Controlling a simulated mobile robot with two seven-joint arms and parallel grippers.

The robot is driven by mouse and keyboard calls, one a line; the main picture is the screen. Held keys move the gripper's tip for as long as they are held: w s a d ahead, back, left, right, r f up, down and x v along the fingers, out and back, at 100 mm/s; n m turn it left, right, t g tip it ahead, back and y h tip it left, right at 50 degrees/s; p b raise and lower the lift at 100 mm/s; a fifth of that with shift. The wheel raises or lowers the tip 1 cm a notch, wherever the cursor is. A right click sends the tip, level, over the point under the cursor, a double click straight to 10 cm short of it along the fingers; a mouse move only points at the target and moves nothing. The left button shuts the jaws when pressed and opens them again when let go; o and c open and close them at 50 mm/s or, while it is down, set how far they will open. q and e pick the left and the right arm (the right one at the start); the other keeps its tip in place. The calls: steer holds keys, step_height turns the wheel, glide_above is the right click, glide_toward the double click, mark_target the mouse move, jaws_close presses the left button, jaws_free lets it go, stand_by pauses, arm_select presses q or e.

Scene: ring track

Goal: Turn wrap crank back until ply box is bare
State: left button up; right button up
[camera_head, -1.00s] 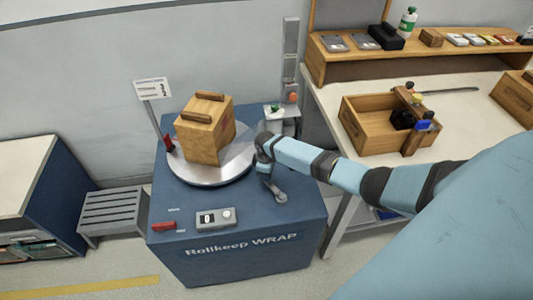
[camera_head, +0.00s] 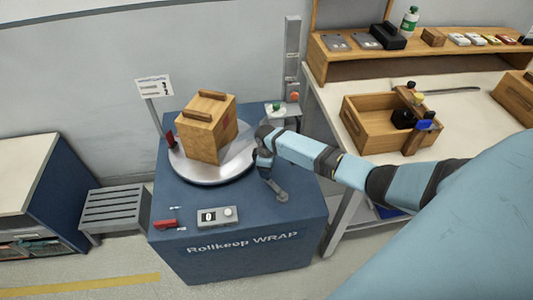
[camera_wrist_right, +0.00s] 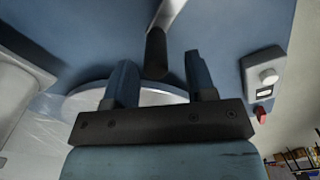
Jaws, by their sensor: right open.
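The ply box (camera_head: 203,137) stands upright on the round silver turntable (camera_head: 205,178) of the blue Rollkeep WRAP machine (camera_head: 240,262). Its wooden faces show in the head view, and I see no clear film layer over them. The crank (camera_head: 275,186) is at the right of the machine top. My right gripper (camera_head: 264,166) is over it. In the right wrist view the right gripper (camera_wrist_right: 162,78) is open, with the dark crank handle (camera_wrist_right: 156,55) between its fingertips, with gaps beside it. My left gripper is out of view.
A counter box (camera_head: 217,216) reading 0 and a red part (camera_head: 165,224) sit at the machine's front. A sign (camera_head: 154,87) stands behind left. Translucent film (camera_wrist_right: 45,125) shows in the wrist view. A workbench with a wooden tote (camera_head: 365,140) is at right.

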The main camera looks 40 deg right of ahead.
step_height(320, 180, up, 11)
steer(key=shift+p, duration=0.35)
stand_by(0.3)
steer(key=s+a+f+m+t+y+p, duration=0.15)
steer(key=s+a+f+t+p, duration=0.3)
steer(key=s+a, duration=0.85)
steer(key=s+a+r+m+t+p, duration=0.1)
steer(key=s+a+r+t, duration=0.1)
steer(key=s, duration=0.3)
steer(key=s+a+r+m+t+y+p, duration=0.1)
steer(key=s+a+r+t, duration=0.1)
steer(key=s+r, duration=0.2)
steer(key=s+a+r+m+t+p, duration=0.2)
steer(key=s+r, duration=0.1)
steer(key=s, duration=0.3)
steer(key=shift+a+y, duration=0.25)
steer(key=shift+y, duration=0.1)
steer(key=shift+r+t, duration=0.1)
steer(key=shift+t, duration=0.15)
steer(key=shift+c, duration=0.3)
stand_by(0.3)
